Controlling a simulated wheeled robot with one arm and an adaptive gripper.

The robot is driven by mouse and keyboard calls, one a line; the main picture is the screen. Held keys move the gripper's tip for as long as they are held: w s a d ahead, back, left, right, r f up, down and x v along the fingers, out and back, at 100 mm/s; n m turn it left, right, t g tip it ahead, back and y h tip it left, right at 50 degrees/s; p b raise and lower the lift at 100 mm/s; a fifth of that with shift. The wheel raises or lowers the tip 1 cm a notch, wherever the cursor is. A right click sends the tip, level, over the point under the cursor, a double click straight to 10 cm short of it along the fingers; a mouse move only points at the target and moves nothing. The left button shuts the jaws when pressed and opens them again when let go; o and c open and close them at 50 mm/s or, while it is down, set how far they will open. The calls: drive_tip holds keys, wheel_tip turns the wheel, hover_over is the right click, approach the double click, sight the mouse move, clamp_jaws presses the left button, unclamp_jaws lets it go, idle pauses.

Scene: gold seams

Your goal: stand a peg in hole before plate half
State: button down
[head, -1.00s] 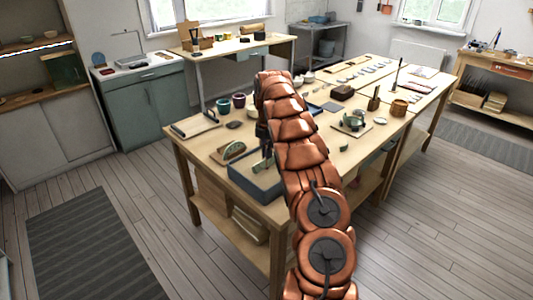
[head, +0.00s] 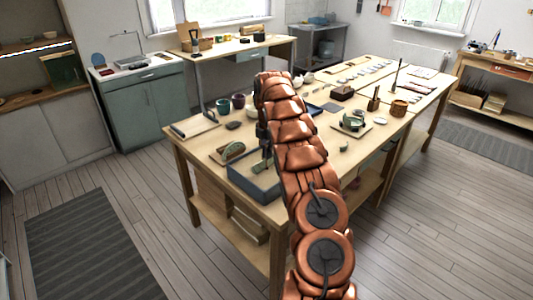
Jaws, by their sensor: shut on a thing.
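My gripper (head: 266,153) shows small and dark beside my copper arm, above the back right part of a blue-grey open tray (head: 240,187). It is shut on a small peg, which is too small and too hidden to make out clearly. A second green piece (head: 352,121) sits on a pale board right of my arm. The hole is not discernible; my arm covers part of the table.
The wooden table (head: 205,148) also holds dark cups (head: 238,101), a light board (head: 195,125) at its left corner and a round wooden pot (head: 399,108) at right. A sink cabinet (head: 145,105) stands at the back left.

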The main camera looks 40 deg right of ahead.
drive_tip(key=shift+f+b, duration=0.8)
drive_tip(key=shift+b, duration=0.25)
idle(2.3)
drive_tip(key=shift+r, duration=0.15)
drive_tip(key=shift+r+p, duration=0.85)
drive_tip(key=shift+r, duration=1.65)
drive_tip(key=shift+f, duration=0.2)
drive_tip(key=shift+f+b, duration=1.3)
drive_tip(key=shift+f, duration=0.15)
drive_tip(key=shift+f+b, duration=0.5)
drive_tip(key=shift+b, duration=0.05)
